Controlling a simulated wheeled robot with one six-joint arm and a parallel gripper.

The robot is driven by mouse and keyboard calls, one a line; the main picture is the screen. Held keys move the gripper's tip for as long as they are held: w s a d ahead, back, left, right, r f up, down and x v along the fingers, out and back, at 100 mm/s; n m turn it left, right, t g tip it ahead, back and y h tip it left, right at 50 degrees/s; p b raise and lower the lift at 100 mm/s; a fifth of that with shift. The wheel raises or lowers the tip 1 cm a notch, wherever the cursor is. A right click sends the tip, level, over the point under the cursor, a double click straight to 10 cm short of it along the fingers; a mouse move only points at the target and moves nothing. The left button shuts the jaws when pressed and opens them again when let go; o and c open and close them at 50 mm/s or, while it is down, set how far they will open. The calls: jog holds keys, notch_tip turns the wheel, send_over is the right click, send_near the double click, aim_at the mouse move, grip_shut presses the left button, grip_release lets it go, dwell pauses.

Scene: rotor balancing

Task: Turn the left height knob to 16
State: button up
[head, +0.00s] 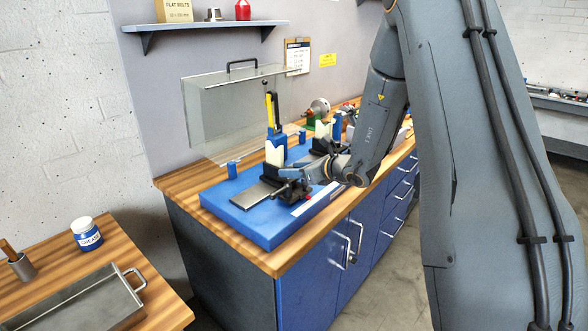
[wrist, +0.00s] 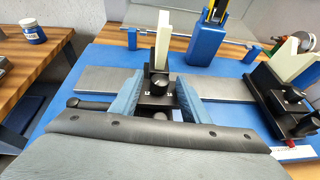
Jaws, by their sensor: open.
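The left support stand is a black block with an off-white upright plate (wrist: 163,42), in the middle of the wrist view; in the head view the plate (head: 274,152) shows on the blue base. A round black knob (wrist: 158,86) is on the stand's near face, with small white marks beside it that are too small to read. My gripper (wrist: 157,82) is open, with one blue-grey finger on each side of this knob. I cannot tell whether either finger touches it. In the head view my gripper (head: 296,176) is at the stand's near side and partly hides it.
The right stand (wrist: 285,108) has a white V-shaped top and its own black knob. A blue post (wrist: 207,38) stands behind. A clear cover (head: 232,108) with a black handle stands behind the blue base (head: 262,226). A grease jar (head: 86,234) is on the left table.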

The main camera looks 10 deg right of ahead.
jog(key=c, duration=1.1)
jog(key=shift+o, duration=0.2)
jog(key=shift+w+d+n+g+y+b, duration=0.15)
jog(key=shift+n+g+y+b, duration=0.1)
jog(key=shift+n+g+y, duration=0.35)
jog(key=shift+w+d+n+g+y+b, duration=0.1)
jog(key=shift+w+n+g+y+b, duration=0.15)
jog(key=shift+n+y, duration=0.5)
jog(key=shift+s+r+n+g+y, duration=0.1)
jog(key=shift+n+g+y, duration=0.55)
jog(key=shift+n+g, duration=0.25)
jog(key=o, duration=1.1)
jog(key=shift+c, duration=0.2)
jog(key=b+v, duration=0.2)
jog(key=v, duration=0.5)
jog(key=shift+s+d, duration=0.25)
